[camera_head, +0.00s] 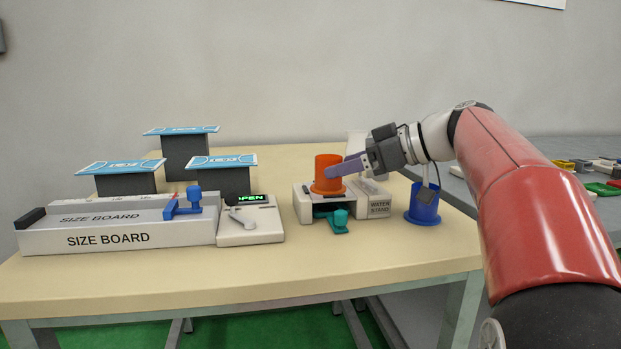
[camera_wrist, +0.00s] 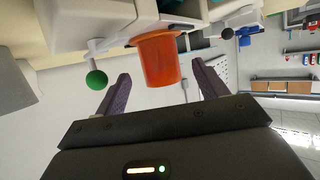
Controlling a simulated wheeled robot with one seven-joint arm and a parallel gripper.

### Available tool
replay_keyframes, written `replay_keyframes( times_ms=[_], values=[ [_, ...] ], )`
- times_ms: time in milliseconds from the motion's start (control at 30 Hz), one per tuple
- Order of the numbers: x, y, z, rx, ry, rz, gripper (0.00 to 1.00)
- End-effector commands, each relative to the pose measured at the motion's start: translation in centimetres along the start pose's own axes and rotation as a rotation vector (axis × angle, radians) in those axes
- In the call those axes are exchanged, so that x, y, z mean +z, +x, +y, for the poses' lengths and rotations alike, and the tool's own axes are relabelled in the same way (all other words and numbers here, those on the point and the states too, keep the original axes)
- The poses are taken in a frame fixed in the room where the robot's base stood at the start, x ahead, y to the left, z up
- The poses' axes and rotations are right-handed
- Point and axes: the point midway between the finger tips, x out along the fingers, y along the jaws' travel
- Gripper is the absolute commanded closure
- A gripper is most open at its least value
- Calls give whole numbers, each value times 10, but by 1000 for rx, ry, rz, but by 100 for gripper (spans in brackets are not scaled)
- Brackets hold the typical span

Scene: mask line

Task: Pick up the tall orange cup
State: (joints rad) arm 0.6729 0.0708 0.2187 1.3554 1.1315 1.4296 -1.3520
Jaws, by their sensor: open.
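The tall orange cup (camera_head: 327,172) stands on the white water stand (camera_head: 378,207) on the table. It also shows in the wrist view (camera_wrist: 158,58), ahead of my gripper and roughly between the lines of its two fingers. My gripper (camera_head: 340,168) reaches in from the right at the cup's height, and a finger overlaps the cup's right side in the head view. In the wrist view my gripper (camera_wrist: 162,82) is open, with nothing held between its fingers. I cannot tell whether a finger touches the cup.
A blue cup (camera_head: 423,205) stands right of the water stand, under my arm. A teal tap (camera_head: 339,221) juts from the stand's front. The size board (camera_head: 120,235) and a box with a lit display (camera_head: 250,222) stand left. Mask packs (camera_head: 120,167) rest on dark blocks behind.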

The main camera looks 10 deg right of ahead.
Motion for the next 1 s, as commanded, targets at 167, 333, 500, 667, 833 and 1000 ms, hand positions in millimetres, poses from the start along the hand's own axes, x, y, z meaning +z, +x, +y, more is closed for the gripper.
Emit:
replay_keyframes(
  times_ms=[167, 333, 500, 667, 833, 1000],
  values=[
    [0, 21, -1, -3, 1, 0, 28],
    [2, 47, -1, -3, 2, 0, 28],
    [2, 64, -1, -1, 1, -1, 28],
    [2, 65, -1, 0, 1, -1, 28],
    [2, 65, -1, 0, 1, -1, 40],
    [2, 65, -1, 0, 1, -1, 62]
  ],
)
